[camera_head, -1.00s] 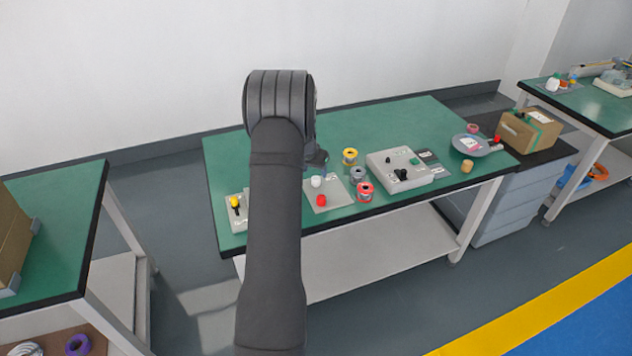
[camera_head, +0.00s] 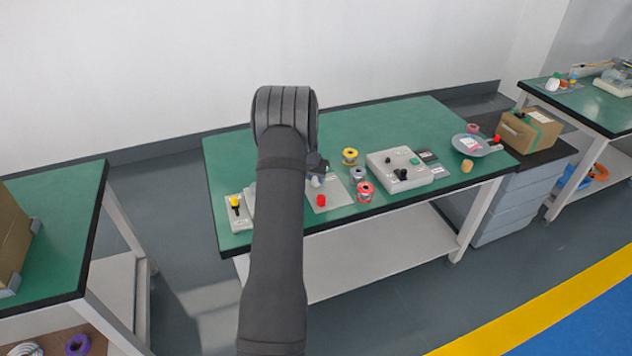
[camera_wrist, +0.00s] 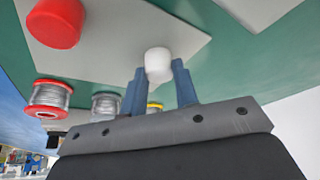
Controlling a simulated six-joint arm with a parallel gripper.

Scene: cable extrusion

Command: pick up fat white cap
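The fat white cap (camera_wrist: 158,62) shows in the wrist view between the fingertips of my gripper (camera_wrist: 159,78). The two blue-grey fingers stand apart, one on each side of the cap's lower part in the picture. I cannot tell whether they touch it. In the head view the white cap (camera_head: 317,181) is partly hidden behind my gripper (camera_head: 318,169). It stands on a grey plate (camera_head: 332,194) on the green table.
A red cap (camera_head: 321,201) stands on the same plate, also large in the wrist view (camera_wrist: 55,22). Wire spools, one yellow-rimmed (camera_head: 349,156) and one red-rimmed (camera_head: 365,191), stand to the right. A grey control box (camera_head: 399,170) is beyond them. Green table is clear behind.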

